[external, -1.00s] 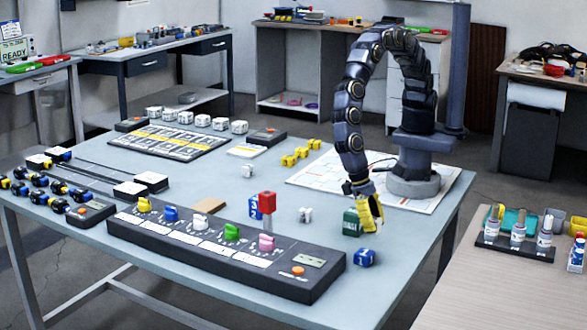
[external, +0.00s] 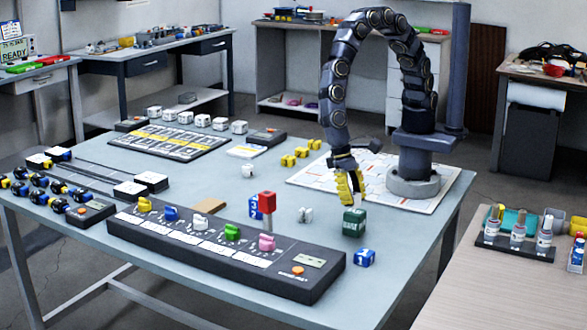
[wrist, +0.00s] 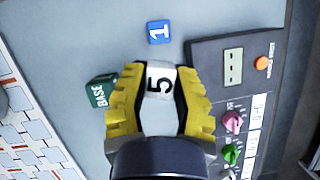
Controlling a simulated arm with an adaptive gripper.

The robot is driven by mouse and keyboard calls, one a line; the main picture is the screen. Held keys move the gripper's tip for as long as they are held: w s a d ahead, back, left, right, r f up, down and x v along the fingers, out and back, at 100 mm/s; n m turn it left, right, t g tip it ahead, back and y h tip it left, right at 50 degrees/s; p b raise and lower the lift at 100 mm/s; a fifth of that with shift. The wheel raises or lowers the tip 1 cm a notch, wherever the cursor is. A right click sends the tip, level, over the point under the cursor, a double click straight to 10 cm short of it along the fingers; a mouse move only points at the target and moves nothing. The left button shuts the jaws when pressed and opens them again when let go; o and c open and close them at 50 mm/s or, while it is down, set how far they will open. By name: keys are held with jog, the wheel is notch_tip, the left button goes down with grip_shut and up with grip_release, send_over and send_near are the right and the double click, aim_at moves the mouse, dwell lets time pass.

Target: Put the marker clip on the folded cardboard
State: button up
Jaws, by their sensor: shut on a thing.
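My gripper (external: 350,186) has yellow fingers and is raised above the table, just above and behind the green BASE block (external: 354,222). In the wrist view its fingers (wrist: 160,95) are shut on a white piece marked 5 (wrist: 160,76). A flat brown piece (external: 209,206), which looks like the folded cardboard, lies on the table behind the long dark panel, left of my gripper; nothing is seen on it. A small white clip-like piece (external: 305,214) stands on the table. I cannot tell which white piece is the marker clip.
The dark panel (external: 225,250) with coloured knobs runs along the front. A red-topped post (external: 267,203) and a blue 3 block (external: 254,207) stand between my gripper and the brown piece. A blue 1 block (external: 364,257) is at front right. The table's middle is mostly clear.

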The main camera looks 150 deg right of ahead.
jog(key=s+d+r+m+t+h, duration=0.1)
jog(key=s+d+m, duration=0.35)
jog(key=d, duration=0.65)
jog(key=s+d+m+t+h, duration=0.15)
jog(key=s+d+m, duration=0.3)
jog(key=d, duration=0.65)
jog(key=s+d+r+m+t+h, duration=0.1)
jog(key=s+d+m+h, duration=0.15)
jog(key=d+m, duration=0.6)
jog(key=n, duration=0.3)
send_near(205, 206)
jog(key=shift+w+a+f+y, duration=0.15)
jog(key=shift+w+f+y, duration=0.25)
jog(key=shift+w+f, duration=0.55)
jog(key=shift+w+d+f, duration=0.4)
jog(key=shift+w+f, duration=0.05)
jog(key=shift+f, duration=1.7)
